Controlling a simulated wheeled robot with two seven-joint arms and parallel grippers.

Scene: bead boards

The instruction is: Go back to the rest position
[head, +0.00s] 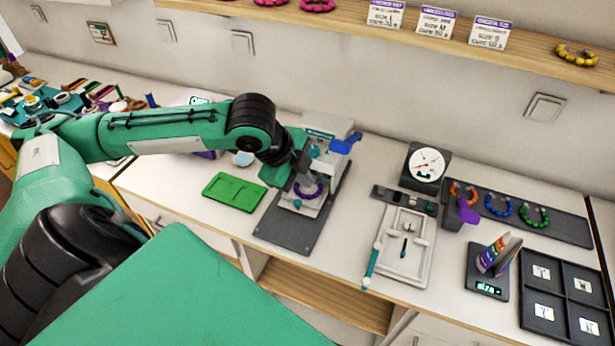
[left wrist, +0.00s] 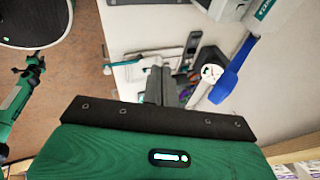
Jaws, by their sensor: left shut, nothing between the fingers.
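My left gripper (head: 300,170) hangs over the front of a grey-white machine (head: 328,130) with a blue lever (head: 345,143). In the left wrist view its fingers (left wrist: 156,88) are together with nothing between them. A purple bead ring (head: 308,189) lies on the machine's bed just below the gripper and is partly covered by it. The blue lever also shows close to the right of the fingers in the left wrist view (left wrist: 232,70). I cannot tell whether the gripper touches the machine. My right gripper is not in view.
A green tray (head: 234,192) lies left of the machine's dark base plate. To the right are a white tray (head: 427,262), a dial gauge (head: 426,164), a rack of coloured bracelets (head: 566,227), a scale (head: 487,285) and a black sorting tray (head: 562,257). A wooden shelf (head: 400,30) runs above.

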